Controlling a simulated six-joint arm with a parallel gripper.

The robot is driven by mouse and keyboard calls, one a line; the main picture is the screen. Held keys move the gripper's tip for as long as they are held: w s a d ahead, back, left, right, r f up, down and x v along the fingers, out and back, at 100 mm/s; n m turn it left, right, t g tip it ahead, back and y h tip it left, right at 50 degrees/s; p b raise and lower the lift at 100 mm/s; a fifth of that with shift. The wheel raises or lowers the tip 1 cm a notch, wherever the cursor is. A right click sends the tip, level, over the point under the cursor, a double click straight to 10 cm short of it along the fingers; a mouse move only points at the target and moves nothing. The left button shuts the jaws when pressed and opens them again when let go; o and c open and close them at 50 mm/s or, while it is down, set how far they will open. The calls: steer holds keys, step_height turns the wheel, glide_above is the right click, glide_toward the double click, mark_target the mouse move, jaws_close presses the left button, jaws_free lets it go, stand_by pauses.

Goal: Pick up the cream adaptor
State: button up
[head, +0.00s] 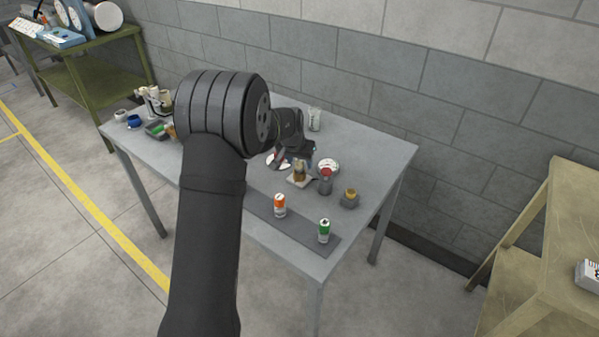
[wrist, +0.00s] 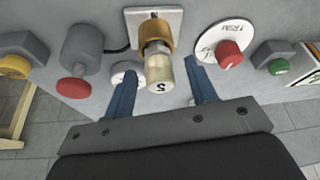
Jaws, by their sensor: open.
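A cream cylinder with a dark mark, which looks like the cream adaptor (wrist: 160,75), sits at the end of a brass fitting (wrist: 155,36) on a pale square plate (wrist: 132,22). In the head view the fitting and its plate (head: 298,180) stand on the grey table, just in front of my gripper (head: 291,158). In the wrist view my gripper (wrist: 162,68) is open, with one blue finger on each side of the cream cylinder. A gap shows at both sides; I cannot tell how deep the cylinder sits between the fingers.
A white dial with a red knob (wrist: 229,54) is close to the right finger. A grey cylinder with a red end (wrist: 82,50) and a yellow-ended block (wrist: 18,60) stand left. An orange can (head: 280,206) and a green can (head: 324,231) stand on the front strip.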

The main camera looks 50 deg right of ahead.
steer(key=shift+f, duration=0.1)
jaws_close()
